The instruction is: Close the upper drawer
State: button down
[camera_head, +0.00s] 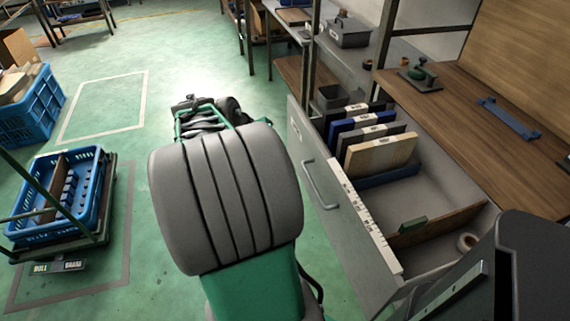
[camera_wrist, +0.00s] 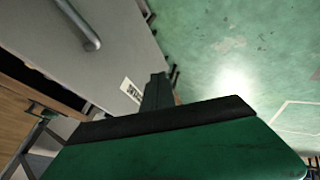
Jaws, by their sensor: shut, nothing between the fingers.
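The upper drawer (camera_head: 345,232) is pulled out in the head view, its grey front facing left with a bar handle (camera_head: 318,186). Its interior is visible from above, with upright folders, a divider and a roll inside. The drawer front (camera_wrist: 118,42) also fills the upper left of the wrist view, with its handle (camera_wrist: 88,34) and a white label. My gripper (camera_wrist: 157,92) is shut and empty, its dark fingers close to the drawer front near the label. I cannot tell whether they touch it. In the head view my arm hides most of the gripper.
A wooden workbench (camera_head: 480,100) with a blue bracket (camera_head: 510,118) and a green tool stands right of the drawer. Blue crates (camera_head: 30,108) and a cart with a blue crate (camera_head: 90,165) stand left. Green floor lies open left of my arm.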

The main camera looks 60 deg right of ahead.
jog(key=b, duration=0.1)
send_near(297, 155)
jog(key=x, duration=0.4)
jog(key=shift+s, duration=0.2)
